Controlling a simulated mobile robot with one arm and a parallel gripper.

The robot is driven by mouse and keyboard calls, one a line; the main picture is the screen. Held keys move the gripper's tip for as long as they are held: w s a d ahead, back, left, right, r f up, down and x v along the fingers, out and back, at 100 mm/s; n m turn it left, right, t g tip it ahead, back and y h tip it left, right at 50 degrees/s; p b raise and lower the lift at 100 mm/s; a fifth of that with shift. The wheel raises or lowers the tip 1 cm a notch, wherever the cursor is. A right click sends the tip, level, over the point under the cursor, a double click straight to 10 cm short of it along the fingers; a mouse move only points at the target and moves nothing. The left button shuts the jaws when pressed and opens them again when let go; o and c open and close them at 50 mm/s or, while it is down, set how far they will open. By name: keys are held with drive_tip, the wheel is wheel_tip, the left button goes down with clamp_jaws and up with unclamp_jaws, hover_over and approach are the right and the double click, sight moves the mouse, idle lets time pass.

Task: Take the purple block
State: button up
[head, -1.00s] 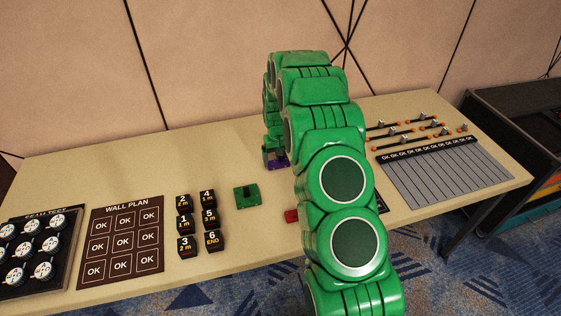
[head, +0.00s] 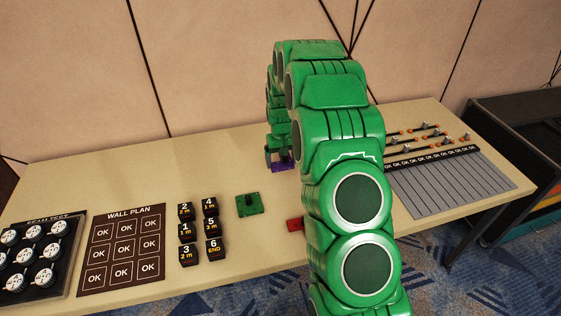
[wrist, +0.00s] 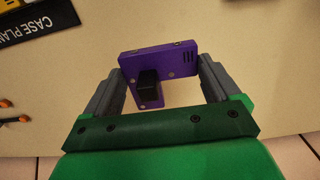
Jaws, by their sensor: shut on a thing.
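The purple block (wrist: 157,62) is an L-shaped piece with a black knob on top. In the wrist view it sits between the two grey fingers of my gripper (wrist: 160,85), which is shut on it. In the head view only a small part of the purple block (head: 282,165) shows below my gripper (head: 277,153), at the table's back half; my green arm hides much of that area. I cannot tell whether the block touches the table.
A green block (head: 249,205) and a partly hidden red block (head: 295,224) lie nearer. Numbered black cubes (head: 199,231), the wall plan board (head: 122,248) and a dial board (head: 40,254) are at left. A grey slotted board (head: 452,183) and levers (head: 425,135) are at right.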

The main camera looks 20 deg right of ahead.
drive_tip(key=s+r, duration=0.6)
drive_tip(key=s, duration=0.5)
drive_tip(key=shift+a+r, duration=0.3)
drive_tip(key=shift+a, duration=0.15)
